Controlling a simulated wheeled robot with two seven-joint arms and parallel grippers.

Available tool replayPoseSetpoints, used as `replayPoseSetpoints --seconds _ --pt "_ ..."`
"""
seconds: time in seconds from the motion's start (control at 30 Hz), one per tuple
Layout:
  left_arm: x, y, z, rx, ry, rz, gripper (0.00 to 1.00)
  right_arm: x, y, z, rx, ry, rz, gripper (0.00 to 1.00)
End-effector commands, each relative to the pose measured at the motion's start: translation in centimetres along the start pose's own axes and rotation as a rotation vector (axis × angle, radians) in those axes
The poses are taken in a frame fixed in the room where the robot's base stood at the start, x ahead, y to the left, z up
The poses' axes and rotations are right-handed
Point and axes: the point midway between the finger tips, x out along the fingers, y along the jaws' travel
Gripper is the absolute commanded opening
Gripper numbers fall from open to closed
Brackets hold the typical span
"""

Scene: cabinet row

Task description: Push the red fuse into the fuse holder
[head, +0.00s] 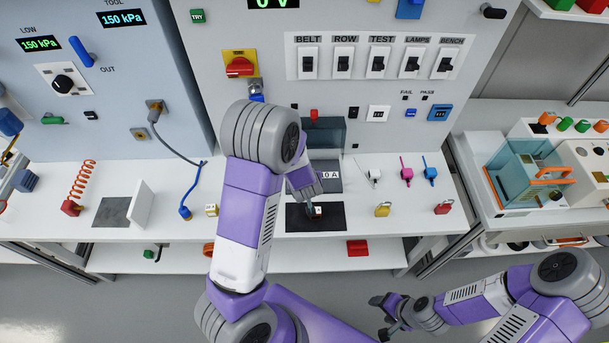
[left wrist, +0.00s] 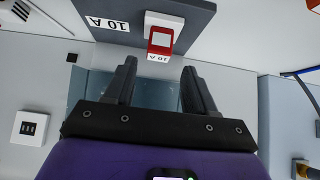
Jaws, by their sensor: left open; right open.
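In the left wrist view the red fuse (left wrist: 161,51), marked 10 A, shows at a white block, the fuse holder (left wrist: 163,19), on a dark grey plate with a 10 A label (left wrist: 107,24). How deep the fuse sits I cannot tell. My left gripper (left wrist: 158,75) is open, with the fuse just beyond and between its fingertips, not gripped. In the head view this gripper (head: 312,204) points down in front of the plate (head: 328,187) and partly hides it. My right gripper (head: 389,313) is open and empty in front of the counter.
A black mat (head: 296,223) lies in front of the plate. Coloured plugs (head: 406,174) and padlocks (head: 383,209) lie to the right. A white upright panel (head: 141,204) stands to the left.

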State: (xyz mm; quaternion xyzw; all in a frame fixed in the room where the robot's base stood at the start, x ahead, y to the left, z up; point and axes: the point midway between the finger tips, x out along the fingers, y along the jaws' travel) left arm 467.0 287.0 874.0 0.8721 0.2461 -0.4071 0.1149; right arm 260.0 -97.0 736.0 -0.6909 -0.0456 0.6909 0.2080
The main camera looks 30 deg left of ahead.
Motion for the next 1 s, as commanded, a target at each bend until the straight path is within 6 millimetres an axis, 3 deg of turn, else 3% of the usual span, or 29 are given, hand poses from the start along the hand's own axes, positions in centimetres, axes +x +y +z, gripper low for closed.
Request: replayPoseSetpoints --seconds 0.03,0.2,0.4,0.87,1.0 --pt "1.2 0.0 0.3 -0.001 0.001 0.000 0.55 1.0 0.4 -0.1 0.000 0.000 0.000 0.63" --pt "3.6 0.0 0.3 -0.001 0.000 0.000 0.55 2.5 0.9 -0.1 0.000 0.001 0.000 0.63" --pt "5.4 0.0 0.1 0.000 -0.001 0.000 0.55 3.1 1.1 -0.2 0.000 0.001 0.000 0.63" --pt "6.1 0.0 0.0 0.000 -0.001 0.000 0.55 3.3 1.2 -0.2 0.000 0.001 0.000 0.63" --pt "6.1 0.0 0.0 0.000 -0.001 0.001 0.45 3.3 1.2 -0.2 0.000 0.001 0.000 0.63"
